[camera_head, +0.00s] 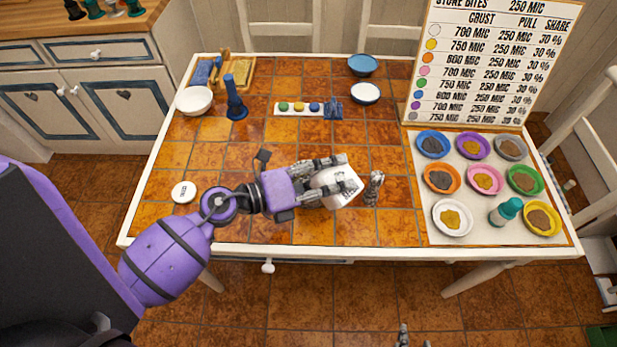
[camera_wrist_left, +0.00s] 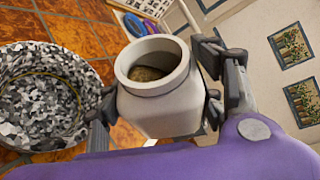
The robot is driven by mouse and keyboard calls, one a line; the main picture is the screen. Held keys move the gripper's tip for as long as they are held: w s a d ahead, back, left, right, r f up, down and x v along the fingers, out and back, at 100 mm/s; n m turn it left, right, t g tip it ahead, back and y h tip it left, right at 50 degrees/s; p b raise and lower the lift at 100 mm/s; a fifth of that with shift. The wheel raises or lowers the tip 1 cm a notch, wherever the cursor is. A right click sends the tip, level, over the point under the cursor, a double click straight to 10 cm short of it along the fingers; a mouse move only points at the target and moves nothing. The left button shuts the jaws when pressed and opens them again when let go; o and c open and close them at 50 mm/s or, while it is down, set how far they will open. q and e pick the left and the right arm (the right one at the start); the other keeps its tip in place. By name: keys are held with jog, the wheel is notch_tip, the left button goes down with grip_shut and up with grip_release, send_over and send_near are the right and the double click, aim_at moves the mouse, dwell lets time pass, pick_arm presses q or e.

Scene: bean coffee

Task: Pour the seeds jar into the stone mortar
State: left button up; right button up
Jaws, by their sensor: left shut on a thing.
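My left gripper (camera_head: 345,175) is shut on the white seeds jar (camera_head: 327,180) over the middle of the table. In the left wrist view the jar (camera_wrist_left: 155,110) sits between the fingers, its mouth open and brown contents visible inside. The black-and-white speckled stone mortar (camera_wrist_left: 40,95) is beside the jar in that view, its wide bowl open. In the head view the mortar (camera_head: 374,188) shows just right of the jar, mostly hidden by the jar and fingers. Fingertips of my right gripper (camera_head: 414,338) show at the bottom edge, mostly out of view.
A white round lid-like disc (camera_head: 183,192) lies at the left. A white bowl (camera_head: 194,100), a blue stand (camera_head: 236,100) and a row of coloured buttons (camera_head: 299,108) are farther back. Coloured plates of powder and a teal-capped shaker (camera_head: 506,212) fill the right mat.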

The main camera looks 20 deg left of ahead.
pick_arm(q)
jog(key=shift+n+b, duration=0.3)
jog(key=shift+b, duration=0.1)
dwell(0.3)
jog(key=shift+f+n+h+b, duration=0.3)
jog(key=shift+n+h+b, duration=0.15)
jog(key=shift+b, duration=0.45)
dwell(0.8)
jog(key=shift+w+a+r+n+h, duration=0.3)
jog(key=shift+w+a+n, duration=0.1)
jog(key=shift+a+n, duration=0.3)
dwell(1.7)
jog(key=shift+f+n+t+b, duration=0.15)
jog(key=shift+n+t+b, duration=0.15)
jog(key=shift+n+b, duration=0.05)
dwell(0.7)
